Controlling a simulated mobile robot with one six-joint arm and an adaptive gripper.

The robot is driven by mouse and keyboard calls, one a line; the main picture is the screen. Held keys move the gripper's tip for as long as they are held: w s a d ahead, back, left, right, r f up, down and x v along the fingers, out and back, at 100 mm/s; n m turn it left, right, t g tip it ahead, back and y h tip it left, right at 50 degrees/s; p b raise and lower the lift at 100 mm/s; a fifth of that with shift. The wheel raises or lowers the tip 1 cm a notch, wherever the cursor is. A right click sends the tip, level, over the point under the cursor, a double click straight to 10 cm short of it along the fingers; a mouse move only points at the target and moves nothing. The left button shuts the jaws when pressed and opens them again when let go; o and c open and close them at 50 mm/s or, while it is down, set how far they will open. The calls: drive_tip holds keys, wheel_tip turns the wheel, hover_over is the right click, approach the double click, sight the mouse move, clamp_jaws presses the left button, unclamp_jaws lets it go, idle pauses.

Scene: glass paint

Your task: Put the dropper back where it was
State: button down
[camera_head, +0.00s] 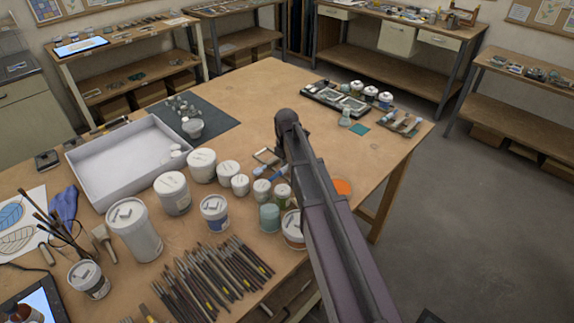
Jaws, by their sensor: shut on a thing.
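My gripper (281,152) is at the end of my arm, pointing down over the middle right of the large wooden table. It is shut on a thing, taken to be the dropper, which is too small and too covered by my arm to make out. Small blue items (263,171) lie just below and left of my gripper, beside a small flat frame (267,156). I cannot tell whether they touch the gripper.
White lidded tubs (201,165) and small jars (269,217) crowd the table left of my arm. Several brushes (215,278) lie in front. A white open box (87,181) stands at left. A black tray (322,96) with jars is at the back right. Bare tabletop lies behind my gripper.

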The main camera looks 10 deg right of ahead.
drive_tip(key=shift+f, duration=0.1)
drive_tip(key=shift+c, duration=2.1)
unclamp_jaws()
